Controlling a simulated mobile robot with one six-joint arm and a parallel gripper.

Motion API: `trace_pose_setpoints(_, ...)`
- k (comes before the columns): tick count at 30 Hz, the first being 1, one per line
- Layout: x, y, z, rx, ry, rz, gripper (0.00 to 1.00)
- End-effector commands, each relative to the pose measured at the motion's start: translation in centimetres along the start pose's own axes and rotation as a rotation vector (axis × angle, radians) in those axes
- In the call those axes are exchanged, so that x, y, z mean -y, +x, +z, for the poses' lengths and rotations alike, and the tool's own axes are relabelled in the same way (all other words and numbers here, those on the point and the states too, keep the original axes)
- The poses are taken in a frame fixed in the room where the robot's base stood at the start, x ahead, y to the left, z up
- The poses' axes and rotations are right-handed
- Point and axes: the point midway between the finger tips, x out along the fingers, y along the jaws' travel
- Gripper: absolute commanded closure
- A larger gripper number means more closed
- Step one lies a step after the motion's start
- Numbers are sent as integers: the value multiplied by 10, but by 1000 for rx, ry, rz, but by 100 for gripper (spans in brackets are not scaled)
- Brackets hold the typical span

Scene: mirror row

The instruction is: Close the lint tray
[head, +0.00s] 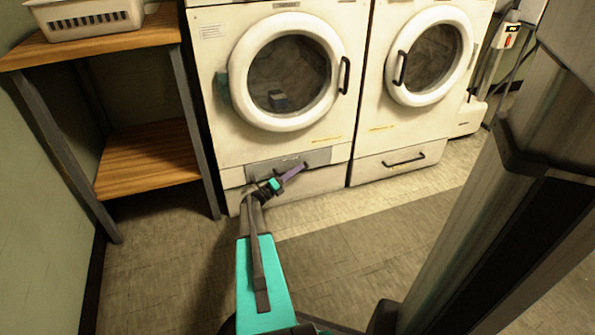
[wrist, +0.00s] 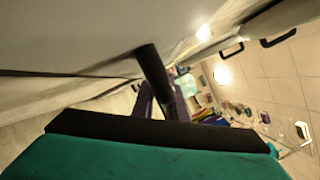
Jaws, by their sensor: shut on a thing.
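The lint tray (head: 325,183) is the low white drawer under the left dryer (head: 210,100). A grey strip (head: 262,170) shows above its front; I cannot tell how far the tray stands out. My gripper (head: 297,171), with purple fingers, is at the tray's front. In the wrist view my gripper (wrist: 160,98) is shut on a dark bar, the tray's handle (wrist: 152,66). The fingers and arm hide most of the handle and part of the tray front in the head view.
The right dryer (head: 372,115) has a similar drawer (head: 370,170) with a dark handle. A wooden shelf unit (head: 145,160) stands at the left, with a white basket (head: 90,18) on top. Floor (head: 350,250) in front of the dryers is clear.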

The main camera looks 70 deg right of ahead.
Motion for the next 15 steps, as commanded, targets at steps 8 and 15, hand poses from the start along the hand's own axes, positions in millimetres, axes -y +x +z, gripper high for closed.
trace_pose_setpoints(8, -4, 1, 6, 12, -1, 9, 80)
trace_pose_setpoints(15, -3, -1, 6, 12, -1, 9, 80)
